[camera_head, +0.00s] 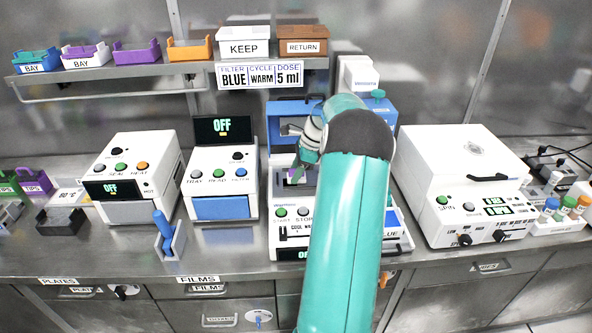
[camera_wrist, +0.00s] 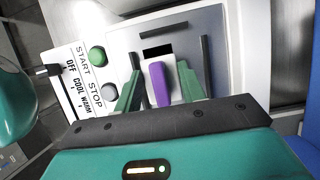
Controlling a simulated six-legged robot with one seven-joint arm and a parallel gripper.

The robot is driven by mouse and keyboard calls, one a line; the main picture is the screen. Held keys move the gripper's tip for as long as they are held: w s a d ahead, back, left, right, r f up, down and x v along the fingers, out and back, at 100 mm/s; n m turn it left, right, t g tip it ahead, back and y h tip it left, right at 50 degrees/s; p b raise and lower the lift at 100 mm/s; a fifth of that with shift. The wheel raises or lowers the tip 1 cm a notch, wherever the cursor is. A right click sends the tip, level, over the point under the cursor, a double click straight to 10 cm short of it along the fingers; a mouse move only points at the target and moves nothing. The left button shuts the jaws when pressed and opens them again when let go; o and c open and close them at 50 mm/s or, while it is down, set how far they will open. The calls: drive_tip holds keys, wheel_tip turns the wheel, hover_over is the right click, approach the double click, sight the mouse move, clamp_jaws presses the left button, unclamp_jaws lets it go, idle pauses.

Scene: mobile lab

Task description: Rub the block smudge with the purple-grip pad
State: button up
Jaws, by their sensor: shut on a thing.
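My gripper (camera_head: 296,170) is over the white block machine with START and STOP buttons (camera_head: 282,240). In the wrist view its green fingers (camera_wrist: 160,82) are shut on the pad with the purple grip (camera_wrist: 159,86), which sits between them. A bit of purple (camera_head: 297,176) also shows in the head view. The pad is over the machine's pale grey block plate (camera_wrist: 201,28), and a dark rectangle (camera_wrist: 158,50) lies just beyond it. I cannot tell whether that is the smudge or a slot, nor whether the pad touches the surface.
To the left stand two white instruments with OFF displays (camera_head: 138,178) (camera_head: 222,180); a blue tool in a holder (camera_head: 166,240) is in front. A white SPIN machine (camera_head: 458,185) stands right. A shelf (camera_head: 130,76) behind holds coloured trays. Bare counter (camera_head: 110,250) shows at the front left.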

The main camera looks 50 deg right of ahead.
sight(277, 181)
drive_tip(key=shift+f, duration=0.5)
drive_tip(key=shift+w, duration=0.1)
drive_tip(key=shift+w+a+r, duration=0.15)
drive_tip(key=shift+w+a, duration=1.35)
drive_tip(key=shift+w, duration=0.1)
drive_tip(key=shift+c, duration=0.8)
drive_tip(key=shift+s+d, duration=1.5)
drive_tip(key=shift+s, duration=0.15)
drive_tip(key=shift+c, duration=0.4)
drive_tip(key=shift+r, duration=3)
